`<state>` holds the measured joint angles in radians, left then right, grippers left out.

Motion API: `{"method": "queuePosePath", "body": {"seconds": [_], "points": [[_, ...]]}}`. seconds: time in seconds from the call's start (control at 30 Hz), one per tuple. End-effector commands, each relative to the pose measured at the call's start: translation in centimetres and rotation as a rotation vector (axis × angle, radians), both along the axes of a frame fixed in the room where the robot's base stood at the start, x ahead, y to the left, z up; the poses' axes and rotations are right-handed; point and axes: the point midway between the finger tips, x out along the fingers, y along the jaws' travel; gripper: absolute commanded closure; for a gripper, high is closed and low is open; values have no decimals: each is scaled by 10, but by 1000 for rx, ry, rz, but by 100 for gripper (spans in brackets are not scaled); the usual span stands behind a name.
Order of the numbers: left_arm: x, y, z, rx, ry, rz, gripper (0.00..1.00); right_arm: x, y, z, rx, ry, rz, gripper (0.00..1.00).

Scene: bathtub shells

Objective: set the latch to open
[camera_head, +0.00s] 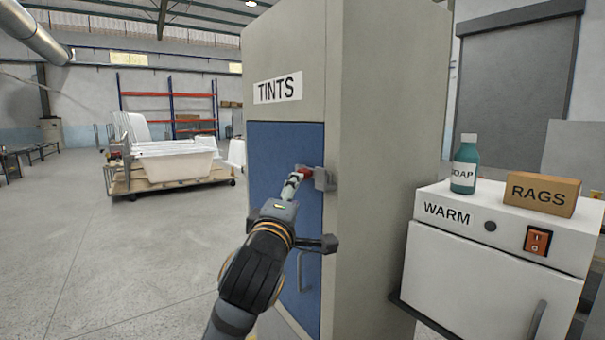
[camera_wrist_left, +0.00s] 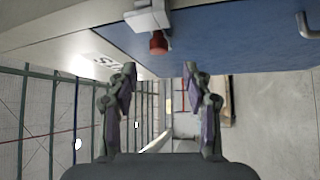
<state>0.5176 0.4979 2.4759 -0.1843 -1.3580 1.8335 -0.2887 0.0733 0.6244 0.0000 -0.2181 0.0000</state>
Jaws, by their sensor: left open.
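The latch (camera_head: 324,179) is a grey block at the right edge of the blue door (camera_head: 268,165) on the tall cabinet marked TINTS. A red knob (camera_head: 304,171) sticks out from it. In the left wrist view the latch body (camera_wrist_left: 149,18) and red knob (camera_wrist_left: 158,42) show at the top. My left gripper (camera_head: 294,181) reaches up to the knob and partly covers it in the head view. In the wrist view the open fingers (camera_wrist_left: 160,72) are spread, with the knob just beyond the fingertips and nothing between them. My right gripper is out of view.
A thin door handle (camera_head: 304,272) is lower on the blue door. To the right, a white WARM cabinet (camera_head: 440,240) carries a SOAP bottle (camera_head: 464,165), a RAGS box (camera_head: 541,193) and an orange switch (camera_head: 538,240). A cart (camera_head: 165,184) with tubs stands far left on open floor.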

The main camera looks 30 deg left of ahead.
Motion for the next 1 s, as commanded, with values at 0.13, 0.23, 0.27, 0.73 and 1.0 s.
{"method": "queuePosePath", "body": {"seconds": [0.13,0.23,0.27,0.73,1.0], "points": [[12,5,4,1,5,1,50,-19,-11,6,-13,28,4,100],[30,12,8,2,7,2,50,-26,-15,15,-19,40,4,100],[37,15,10,1,8,2,50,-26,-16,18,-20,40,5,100],[97,38,18,3,5,-1,50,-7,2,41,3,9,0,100],[97,38,17,3,5,-1,56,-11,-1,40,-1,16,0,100]]}}
